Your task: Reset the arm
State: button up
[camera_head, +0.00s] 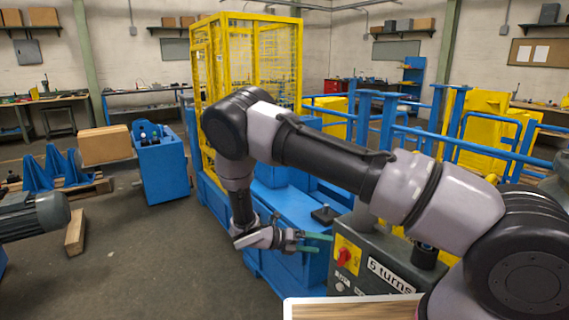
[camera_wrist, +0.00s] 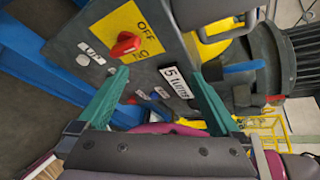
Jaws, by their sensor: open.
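My arm reaches from the lower right across the middle of the head view and bends down at its elbow. My gripper (camera_head: 318,241) is open and empty beside the grey control box (camera_head: 388,270). In the wrist view, its two green fingers (camera_wrist: 158,82) stand wide apart with the box behind them. The box carries a red rotary switch (camera_head: 344,256) on a yellow plate and a label reading "5 turns" (camera_head: 391,276). I cannot tell the exact gap between fingers and box.
A blue machine bench (camera_head: 285,215) with a yellow cage (camera_head: 247,50) stands behind my gripper. Blue railings (camera_head: 425,130) are at the right. A blue cabinet (camera_head: 162,170) and a grey motor (camera_head: 35,215) stand at the left. The floor at the lower left is mostly clear.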

jog(key=s+d+r+m+g+y, duration=0.1)
jog(key=d+r+m+y, duration=0.25)
jog(key=r+m, duration=0.45)
jog(key=s+d+r+m+g+y, duration=0.15)
jog(key=r+m+y, duration=0.3)
jog(key=r, duration=0.65)
jog(key=s+d+r+m+g+y, duration=0.1)
jog(key=d+r+m+g+y, duration=0.15)
jog(key=r+m, duration=0.55)
jog(key=s+d+r+m+t+y, duration=0.2)
jog(key=s+d+r+m+t, duration=0.1)
jog(key=s+r+m, duration=0.4)
jog(key=s+d+r+m+t+y, duration=0.3)
jog(key=s+r+m+t, duration=0.3)
jog(key=r+m, duration=0.3)
jog(key=v, duration=0.4)
jog(key=shift+w+r, duration=0.25)
jog(key=shift+w, duration=0.05)
